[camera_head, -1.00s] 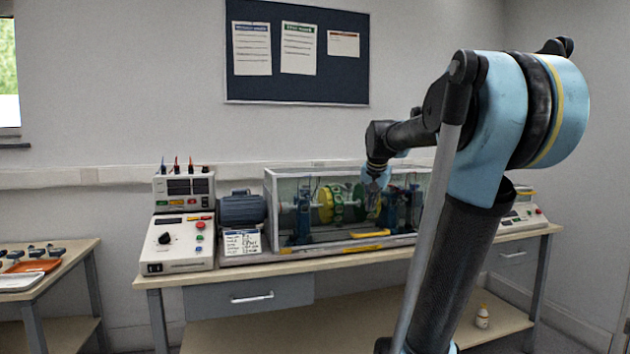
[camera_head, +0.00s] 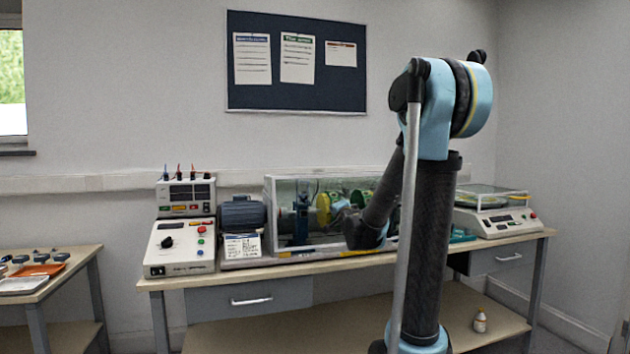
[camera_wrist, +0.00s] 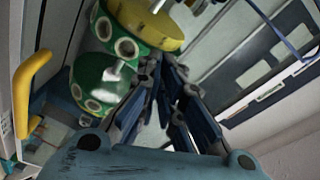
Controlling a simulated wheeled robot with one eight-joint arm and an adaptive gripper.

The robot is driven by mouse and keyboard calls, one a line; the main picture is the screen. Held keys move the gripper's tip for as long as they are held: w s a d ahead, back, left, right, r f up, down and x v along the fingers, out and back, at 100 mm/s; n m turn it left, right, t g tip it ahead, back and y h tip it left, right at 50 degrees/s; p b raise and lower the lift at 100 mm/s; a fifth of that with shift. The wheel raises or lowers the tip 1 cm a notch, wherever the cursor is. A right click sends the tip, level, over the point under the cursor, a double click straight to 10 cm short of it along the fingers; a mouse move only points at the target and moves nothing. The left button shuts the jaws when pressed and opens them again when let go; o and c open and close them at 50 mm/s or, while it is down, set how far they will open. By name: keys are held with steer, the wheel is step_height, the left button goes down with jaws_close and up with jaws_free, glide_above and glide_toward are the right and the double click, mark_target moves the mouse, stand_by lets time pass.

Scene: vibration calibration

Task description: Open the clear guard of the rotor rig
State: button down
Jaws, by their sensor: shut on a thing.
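The rotor rig's clear guard (camera_head: 283,182) is a see-through box on the bench, and it looks closed in the head view. Inside it are a yellow disc (camera_head: 323,209) and green rotor parts. My arm hides its right part. In the wrist view, a green rotor disc (camera_wrist: 95,82) and a yellow disc (camera_wrist: 150,22) are close to my gripper (camera_wrist: 165,95). A yellow handle (camera_wrist: 27,88) stands at the left edge, apart from the fingers. The fingers are close together around something I cannot make out. My gripper is hidden behind my arm in the head view.
A control box (camera_head: 182,243), a blue motor (camera_head: 242,211) and a written card (camera_head: 242,246) stand left of the guard. A balance (camera_head: 497,216) stands at the bench's right end. A side table (camera_head: 75,262) with trays is at far left.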

steer(key=a+t, duration=0.1)
steer(key=s+a+m+t+y, duration=0.1)
steer(key=a, duration=0.1)
steer(key=s+a+t+y, duration=0.1)
steer(key=a, duration=0.1)
steer(key=shift+f+m, duration=0.25)
steer(key=shift+m, duration=0.15)
steer(key=m+t+y, duration=0.1)
steer(key=t+y, duration=0.1)
steer(key=t, duration=0.1)
glide_toward(315, 183)
steer(key=x, duration=0.9)
steer(key=shift+w+r, duration=0.1)
steer(key=shift+r, duration=0.25)
steer(key=shift+w+a+r, duration=0.25)
steer(key=shift+w+r, duration=0.05)
steer(key=shift+r, duration=0.15)
steer(key=shift+w+f, duration=0.25)
steer(key=shift+w, duration=0.1)
steer(key=shift+w, duration=0.1)
steer(key=shift+d+f, duration=0.1)
